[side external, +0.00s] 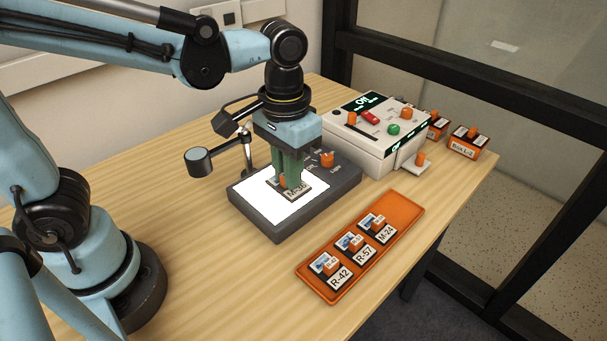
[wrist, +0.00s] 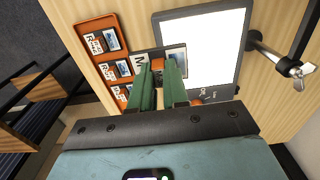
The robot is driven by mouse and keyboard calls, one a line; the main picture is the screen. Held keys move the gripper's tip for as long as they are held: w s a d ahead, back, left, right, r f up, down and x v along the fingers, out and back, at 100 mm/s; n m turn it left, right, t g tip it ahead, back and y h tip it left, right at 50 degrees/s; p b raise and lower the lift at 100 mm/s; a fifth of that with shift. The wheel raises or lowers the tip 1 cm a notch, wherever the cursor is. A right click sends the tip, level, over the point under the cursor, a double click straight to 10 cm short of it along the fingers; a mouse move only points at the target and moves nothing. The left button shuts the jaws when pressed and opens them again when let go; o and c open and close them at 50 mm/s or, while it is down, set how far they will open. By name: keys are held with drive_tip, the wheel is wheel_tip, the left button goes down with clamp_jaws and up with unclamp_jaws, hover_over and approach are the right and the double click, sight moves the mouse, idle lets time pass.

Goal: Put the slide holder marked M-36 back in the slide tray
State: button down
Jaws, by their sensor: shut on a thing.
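The slide holder marked M-36 (side external: 296,192) is at the lit white pad of a dark light box (side external: 277,232). My gripper (side external: 286,180) is shut on its orange knob, pointing down. In the wrist view my green fingers (wrist: 158,72) close around the knob, and part of the holder (wrist: 176,55) shows beyond them. I cannot tell if the holder touches the pad or is slightly above it. The orange slide tray (side external: 406,212) lies to the right of the light box in the side view. It holds holders R-42 (side external: 340,281), R-57 (side external: 364,254) and M-24 (side external: 387,234).
A jointed stand with a round head (side external: 198,159) is left of the light box. Bare table lies between the light box and tray.

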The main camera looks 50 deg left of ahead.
drive_tip(key=s+d+r, duration=0.2)
drive_tip(key=s+d, duration=0.1)
drive_tip(key=w+d, duration=0.5)
drive_tip(key=w, duration=0.5)
drive_tip(key=shift+w+d+f, duration=0.55)
drive_tip(key=shift+w+f, duration=0.95)
drive_tip(key=shift+w, duration=0.4)
drive_tip(key=shift+w+d+f, duration=0.55)
drive_tip(key=shift+w+f, duration=1)
drive_tip(key=shift+w, duration=0.35)
drive_tip(key=shift+w+d+f, duration=0.55)
drive_tip(key=shift+w+f, duration=0.95)
drive_tip(key=shift+w, duration=0.4)
drive_tip(key=shift+f, duration=0.15)
drive_tip(key=shift+f, duration=0.75)
drive_tip(key=shift+f, duration=0.15)
drive_tip(key=shift+f, duration=0.65)
drive_tip(key=shift+f, duration=0.1)
